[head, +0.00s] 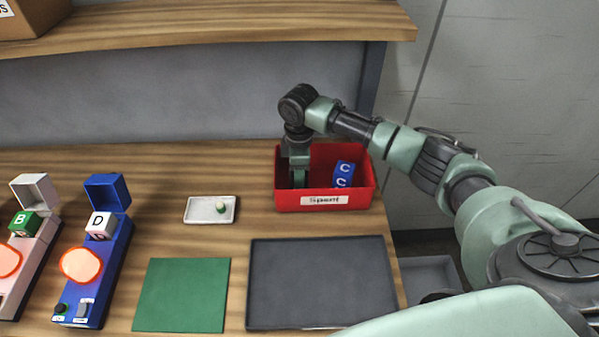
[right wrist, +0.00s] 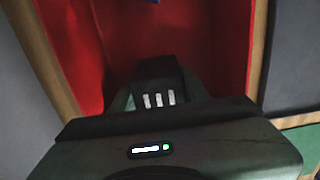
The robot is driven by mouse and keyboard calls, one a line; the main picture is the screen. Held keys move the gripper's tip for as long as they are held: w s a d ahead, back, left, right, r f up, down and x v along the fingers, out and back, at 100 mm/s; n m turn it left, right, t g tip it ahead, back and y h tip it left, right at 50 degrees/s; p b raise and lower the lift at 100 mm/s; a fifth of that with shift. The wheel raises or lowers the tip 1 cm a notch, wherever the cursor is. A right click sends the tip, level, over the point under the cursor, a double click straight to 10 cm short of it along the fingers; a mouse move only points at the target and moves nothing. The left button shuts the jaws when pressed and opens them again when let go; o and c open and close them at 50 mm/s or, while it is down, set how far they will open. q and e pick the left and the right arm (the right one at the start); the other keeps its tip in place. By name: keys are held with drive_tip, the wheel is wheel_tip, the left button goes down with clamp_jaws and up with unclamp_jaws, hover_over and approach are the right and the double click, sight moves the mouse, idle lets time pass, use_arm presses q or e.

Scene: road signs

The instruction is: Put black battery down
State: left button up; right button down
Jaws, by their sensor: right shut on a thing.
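My right gripper (head: 299,178) reaches down from above into the left part of the red bin (head: 290,201). It is shut on the black battery (right wrist: 158,92), a dark block with white stripes on its face, seen in the right wrist view between the fingers. The red walls of the bin (right wrist: 195,30) surround it there. I cannot tell whether the battery touches the bin floor. In the head view the battery is mostly hidden by the gripper and the bin's front wall. My left gripper is not in view.
Blue blocks marked C (head: 344,172) lie in the bin's right part. A dark grey tray (head: 322,283), a green mat (head: 182,295) and a small white tray (head: 200,212) lie nearby. A blue device (head: 112,250) and a white one stand left. A shelf (head: 220,30) overhangs behind.

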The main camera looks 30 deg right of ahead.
drive_tip(key=shift+f, duration=0.35)
drive_tip(key=c, duration=0.7)
unclamp_jaws()
drive_tip(key=shift+s+f, duration=0.1)
drive_tip(key=shift+f, duration=0.05)
wheel_tip(320, 180, up, 7)
drive_tip(key=shift+f+b, duration=0.15)
drive_tip(key=shift+b, duration=0.7)
drive_tip(key=shift+r, duration=0.55)
drive_tip(key=shift+d, duration=0.1)
